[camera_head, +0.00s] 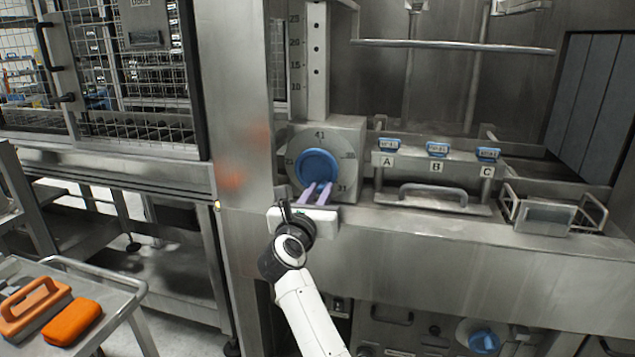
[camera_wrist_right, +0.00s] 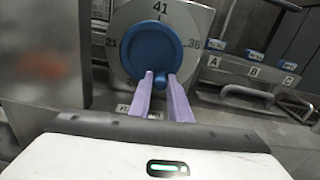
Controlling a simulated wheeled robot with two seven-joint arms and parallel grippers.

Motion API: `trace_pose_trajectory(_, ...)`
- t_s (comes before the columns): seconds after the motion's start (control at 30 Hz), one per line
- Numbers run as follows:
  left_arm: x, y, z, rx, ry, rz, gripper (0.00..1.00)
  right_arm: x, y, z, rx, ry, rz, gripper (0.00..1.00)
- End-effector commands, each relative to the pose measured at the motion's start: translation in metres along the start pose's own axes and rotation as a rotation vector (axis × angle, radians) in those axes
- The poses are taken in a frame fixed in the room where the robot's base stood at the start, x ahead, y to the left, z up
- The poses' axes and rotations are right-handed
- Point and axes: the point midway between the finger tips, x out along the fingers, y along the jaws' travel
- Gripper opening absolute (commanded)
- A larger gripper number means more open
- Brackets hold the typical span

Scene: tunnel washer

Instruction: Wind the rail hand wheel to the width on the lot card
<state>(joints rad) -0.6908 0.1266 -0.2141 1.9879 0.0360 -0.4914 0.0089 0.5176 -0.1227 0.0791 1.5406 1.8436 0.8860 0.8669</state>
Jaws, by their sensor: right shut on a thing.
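The blue rail hand wheel (camera_head: 317,167) sits on a grey dial plate (camera_head: 349,150) on the machine front, with 41 at the top; it also shows in the right wrist view (camera_wrist_right: 146,50). The wrist view reads 21 on the left of the plate and 36 on the right. My right gripper (camera_head: 316,190) reaches up from below and is shut on the wheel's small blue knob (camera_wrist_right: 158,82) at the lower rim. Its pale purple fingers show on both sides of the knob. I cannot make out a lot card. My left gripper is not in view.
An upright scale (camera_head: 316,60) with 10 to 25 stands above the wheel. A cart with orange items (camera_head: 72,322) stands lower left.

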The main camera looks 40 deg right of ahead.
Motion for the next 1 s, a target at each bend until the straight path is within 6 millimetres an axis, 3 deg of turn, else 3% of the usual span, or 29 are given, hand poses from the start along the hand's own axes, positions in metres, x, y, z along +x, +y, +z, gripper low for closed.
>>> trace_pose_trajectory(0.1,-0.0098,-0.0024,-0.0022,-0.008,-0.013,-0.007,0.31,0.0004,-0.005,0.0066,-0.084,0.003,-0.005,0.0)
trace_pose_trajectory(0.5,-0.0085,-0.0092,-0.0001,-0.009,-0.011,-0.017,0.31,0.0009,-0.0067,0.0038,-0.13,-0.002,-0.007,0.0)
trace_pose_trajectory(0.53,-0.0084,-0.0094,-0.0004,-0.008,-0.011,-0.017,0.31,0.0009,-0.0067,0.0038,-0.13,-0.002,-0.007,0.19)
trace_pose_trajectory(0.63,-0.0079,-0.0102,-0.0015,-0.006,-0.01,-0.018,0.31,0.0009,-0.0065,0.0038,-0.129,-0.002,-0.006,0.36)
trace_pose_trajectory(1.0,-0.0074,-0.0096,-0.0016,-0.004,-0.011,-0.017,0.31,-0.0038,-0.0028,0.003,-0.127,-0.001,-0.001,0.36)
